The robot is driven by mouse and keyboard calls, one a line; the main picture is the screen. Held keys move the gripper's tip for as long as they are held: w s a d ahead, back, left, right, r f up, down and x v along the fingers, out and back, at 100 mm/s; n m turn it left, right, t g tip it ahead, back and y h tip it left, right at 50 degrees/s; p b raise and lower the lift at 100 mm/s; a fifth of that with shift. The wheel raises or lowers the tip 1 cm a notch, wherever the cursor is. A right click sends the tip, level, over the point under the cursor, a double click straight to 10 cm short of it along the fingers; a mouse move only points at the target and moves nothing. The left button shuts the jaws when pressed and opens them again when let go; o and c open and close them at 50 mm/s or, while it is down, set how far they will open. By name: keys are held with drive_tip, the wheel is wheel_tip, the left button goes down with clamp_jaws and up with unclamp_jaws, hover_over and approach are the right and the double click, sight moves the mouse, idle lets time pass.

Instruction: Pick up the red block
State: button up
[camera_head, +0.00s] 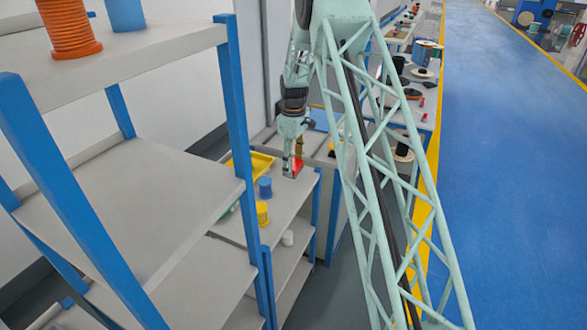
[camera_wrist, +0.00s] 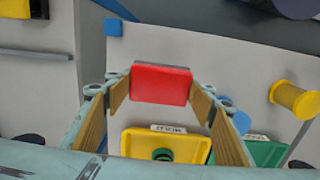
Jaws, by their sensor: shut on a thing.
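The red block (camera_wrist: 161,84) sits between the two finger pads of my gripper (camera_wrist: 161,92) in the wrist view. The pads touch or nearly touch its left and right sides, and the gripper is shut on it. In the head view the red block (camera_head: 293,167) shows at the end of my gripper (camera_head: 290,168), over the far part of a grey shelf top (camera_head: 285,205). Whether the block rests on the shelf or hangs just above it, I cannot tell.
In the wrist view, a yellow bin (camera_wrist: 140,143) and a green bin (camera_wrist: 262,154) are close by. A blue-posted rack (camera_head: 236,100) stands nearer.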

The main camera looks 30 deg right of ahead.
drive_tip(key=s+a, duration=0.2)
drive_tip(key=s, duration=0.5)
drive_tip(key=s+a+r+p, duration=0.1)
drive_tip(key=s, duration=0.7)
drive_tip(key=shift+s+a+r, duration=0.25)
drive_tip(key=shift+s+a, duration=0.05)
drive_tip(key=shift+a, duration=0.1)
drive_tip(key=shift+o, duration=1)
drive_tip(key=shift+c, duration=0.3)
drive_tip(key=shift+a, duration=0.1)
drive_tip(key=w+a+r+m+p, duration=0.2)
drive_tip(key=a+r, duration=0.3)
drive_tip(key=a, duration=0.5)
drive_tip(key=w+a+r+m+p, duration=0.1)
drive_tip(key=a+r+m+p, duration=0.3)
drive_tip(key=a, duration=0.7)
wheel_tip(320, 180, up, 2)
drive_tip(key=shift+w+a+m, duration=0.2)
drive_tip(key=shift+w+m, duration=0.15)
drive_tip(key=shift+m, duration=0.35)
drive_tip(key=shift+d, duration=0.15)
